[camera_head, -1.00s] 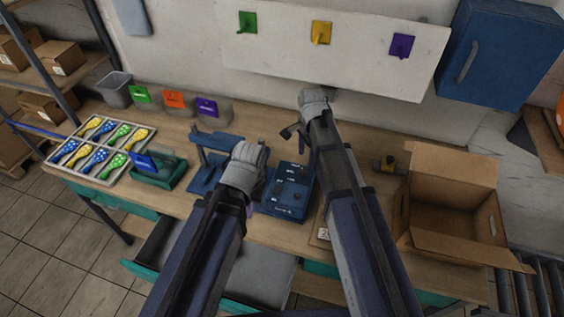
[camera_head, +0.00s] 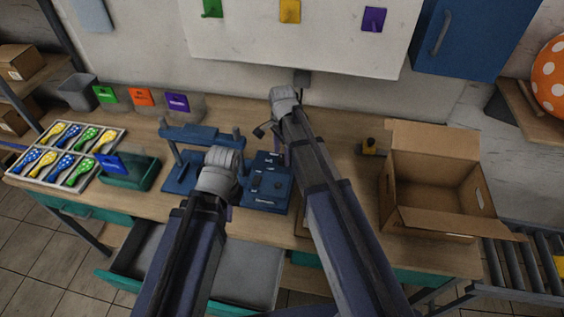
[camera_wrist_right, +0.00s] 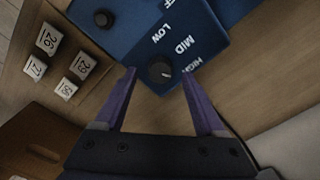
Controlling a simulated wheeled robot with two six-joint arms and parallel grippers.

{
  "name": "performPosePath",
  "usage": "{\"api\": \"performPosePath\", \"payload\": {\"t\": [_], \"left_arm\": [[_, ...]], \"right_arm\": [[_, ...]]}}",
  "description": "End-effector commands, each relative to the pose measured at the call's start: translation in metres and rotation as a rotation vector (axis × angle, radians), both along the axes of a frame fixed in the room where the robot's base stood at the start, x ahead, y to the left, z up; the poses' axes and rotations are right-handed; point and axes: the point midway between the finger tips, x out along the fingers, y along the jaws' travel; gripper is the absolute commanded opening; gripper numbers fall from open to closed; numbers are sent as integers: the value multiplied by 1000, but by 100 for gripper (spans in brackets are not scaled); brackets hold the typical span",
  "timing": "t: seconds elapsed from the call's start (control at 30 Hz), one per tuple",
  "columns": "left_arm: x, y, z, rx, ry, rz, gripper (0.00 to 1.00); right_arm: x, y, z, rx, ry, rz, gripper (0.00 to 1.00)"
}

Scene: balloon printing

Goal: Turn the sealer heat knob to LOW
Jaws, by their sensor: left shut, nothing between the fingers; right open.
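The blue sealer control box (camera_head: 268,203) stands on the bench between my arms. In the right wrist view its panel shows a black heat knob (camera_wrist_right: 159,70) beside the labels LOW, MID and HIGH. A pale mark is on the knob's lower right side; I cannot tell exactly which label it points to. A second small knob (camera_wrist_right: 103,18) is at the upper left. My right gripper (camera_wrist_right: 160,75) is open, its purple fingertips on either side of the heat knob, seemingly apart from it. My left gripper (camera_head: 229,212) is shut and empty left of the box, mostly hidden by its wrist.
A blue press frame (camera_head: 183,180) stands left of the box. An open cardboard box (camera_head: 432,222) is at the right. A tray of colored balloons (camera_head: 66,152) lies at the left. White number tags (camera_wrist_right: 64,89) lie beside the control box. An open drawer (camera_head: 215,270) juts out below the bench.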

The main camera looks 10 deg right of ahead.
Motion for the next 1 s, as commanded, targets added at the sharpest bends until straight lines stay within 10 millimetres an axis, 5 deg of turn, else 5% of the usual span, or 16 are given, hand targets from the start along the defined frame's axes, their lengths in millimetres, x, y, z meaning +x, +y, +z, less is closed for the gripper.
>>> {"api": "performPosePath", "payload": {"t": [0.1, 0.47, 1.0], "left_arm": [[0, 0, -15, 0, 0, 1, 0], [0, 0, -16, 0, 0, 1, 0], [0, 0, -16, 0, 0, 1, 0]], "right_arm": [[0, 0, -15, 0, 0, 0, 72], [0, 0, -16, 0, 0, 0, 71], [0, 0, -16, 0, 0, 0, 10]]}}
